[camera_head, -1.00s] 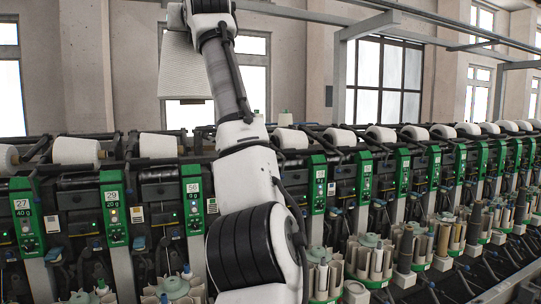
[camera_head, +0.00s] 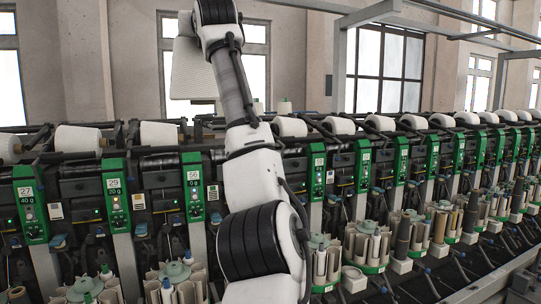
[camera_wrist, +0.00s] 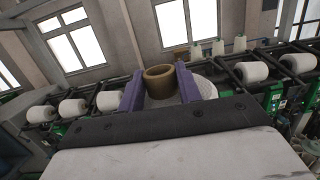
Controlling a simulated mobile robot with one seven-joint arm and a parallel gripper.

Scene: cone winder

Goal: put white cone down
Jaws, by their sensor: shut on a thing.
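The white cone (camera_head: 193,70) is held high above the machine, in front of a window, beside my arm in the head view. In the wrist view, my gripper (camera_wrist: 160,86) has its purple fingers on either side of the cone's brown tube end (camera_wrist: 160,74) and is shut on it. My gripper is hidden behind my arm in the head view.
The long winding machine with numbered green panels (camera_head: 116,203) runs across below. Several white cones (camera_head: 78,138) lie along its top. Small cones (camera_wrist: 240,43) stand upright behind it. An overhead metal frame (camera_head: 370,18) spans the upper right.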

